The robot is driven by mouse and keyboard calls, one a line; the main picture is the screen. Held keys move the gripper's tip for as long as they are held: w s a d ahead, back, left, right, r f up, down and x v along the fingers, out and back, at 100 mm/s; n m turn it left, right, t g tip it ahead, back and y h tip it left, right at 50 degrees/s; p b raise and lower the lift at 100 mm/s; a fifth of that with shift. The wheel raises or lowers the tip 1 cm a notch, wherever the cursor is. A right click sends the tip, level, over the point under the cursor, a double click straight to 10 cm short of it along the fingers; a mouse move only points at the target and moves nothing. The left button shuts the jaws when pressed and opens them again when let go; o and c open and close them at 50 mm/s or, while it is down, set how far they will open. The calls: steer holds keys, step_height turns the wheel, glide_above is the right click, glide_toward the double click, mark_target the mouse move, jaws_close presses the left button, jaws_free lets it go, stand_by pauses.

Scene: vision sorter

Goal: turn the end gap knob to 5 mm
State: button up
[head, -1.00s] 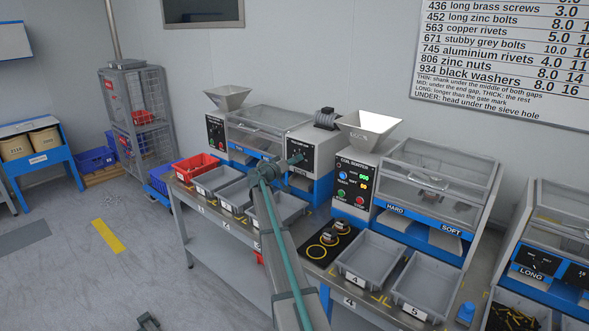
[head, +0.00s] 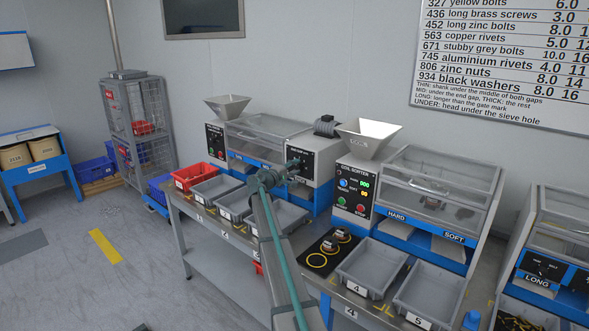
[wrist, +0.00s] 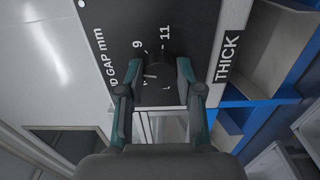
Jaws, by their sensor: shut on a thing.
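The end gap knob (wrist: 157,72) is a dark round knob on a black panel (wrist: 195,25) in the wrist view. Beside it are the words "GAP mm", the first part cut off, and the numbers 9 and 11. Other scale marks are partly hidden, and I cannot tell the exact setting. My gripper (wrist: 156,80) is shut on the knob, with one teal-edged finger on each side. In the head view my gripper (head: 291,165) reaches the panel on the front of the back machine, and my arm hides the knob there.
A "THICK" label (wrist: 231,45) and blue framing stand right of the panel in the wrist view. In the head view, grey bins (head: 217,189) line the bench below my arm.

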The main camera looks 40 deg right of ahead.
steer(key=n+p, duration=0.2)
steer(key=n, duration=0.3)
steer(key=shift+r+n, duration=0.15)
steer(key=shift+n, duration=0.25)
steer(key=shift+w+n+p, duration=0.1)
steer(key=shift+n+p, duration=5.95)
steer(key=shift+n, duration=2.15)
steer(key=o, duration=1.2)
steer(key=shift+c, duration=0.2)
steer(key=v, duration=1.2)
